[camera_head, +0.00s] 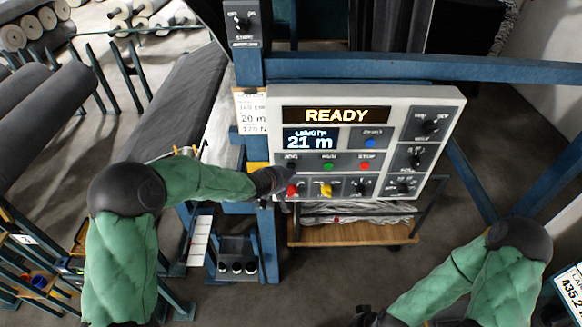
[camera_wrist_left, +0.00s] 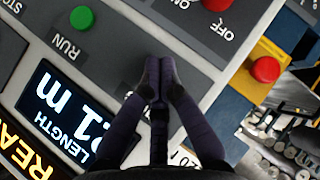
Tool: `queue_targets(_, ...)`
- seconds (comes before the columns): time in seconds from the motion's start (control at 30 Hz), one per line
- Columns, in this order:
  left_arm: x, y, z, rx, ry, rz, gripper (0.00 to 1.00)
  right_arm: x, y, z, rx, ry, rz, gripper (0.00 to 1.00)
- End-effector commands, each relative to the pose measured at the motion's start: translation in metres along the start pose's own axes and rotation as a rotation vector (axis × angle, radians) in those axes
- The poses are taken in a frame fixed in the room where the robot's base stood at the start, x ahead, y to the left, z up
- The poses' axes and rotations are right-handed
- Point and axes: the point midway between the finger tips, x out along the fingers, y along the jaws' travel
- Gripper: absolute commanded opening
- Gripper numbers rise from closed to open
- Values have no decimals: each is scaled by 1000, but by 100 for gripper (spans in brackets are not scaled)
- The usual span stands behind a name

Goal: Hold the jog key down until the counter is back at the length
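The control panel (camera_head: 384,115) shows READY on its upper display (camera_head: 334,115). My left gripper (camera_head: 284,174) is at the panel's left edge, just below the JOG label (camera_head: 291,162). In the left wrist view the gripper's fingers (camera_wrist_left: 159,62) are together, with tips over the place beside the green RUN button (camera_wrist_left: 82,18). The jog key is hidden behind them; I cannot tell whether it is pressed. My right gripper (camera_head: 372,317) is low at the bottom edge, mostly cut off.
A card (camera_head: 252,118) left of the panel reads 20 m. The red STOP button (camera_head: 365,166), a blue button (camera_head: 371,142) and several knobs are on the panel. A red mushroom button (camera_wrist_left: 266,68) on a yellow box is close by. Grey rolls (camera_head: 185,100) lie left.

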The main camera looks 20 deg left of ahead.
Motion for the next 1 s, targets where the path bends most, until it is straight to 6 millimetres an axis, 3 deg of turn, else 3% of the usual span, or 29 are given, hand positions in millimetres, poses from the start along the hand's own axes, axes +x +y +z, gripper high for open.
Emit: queue_targets(1.0, 6, 3, -7, 1, 0, 0, 0, -6, -2, 0, 0, 0, 0, 0)
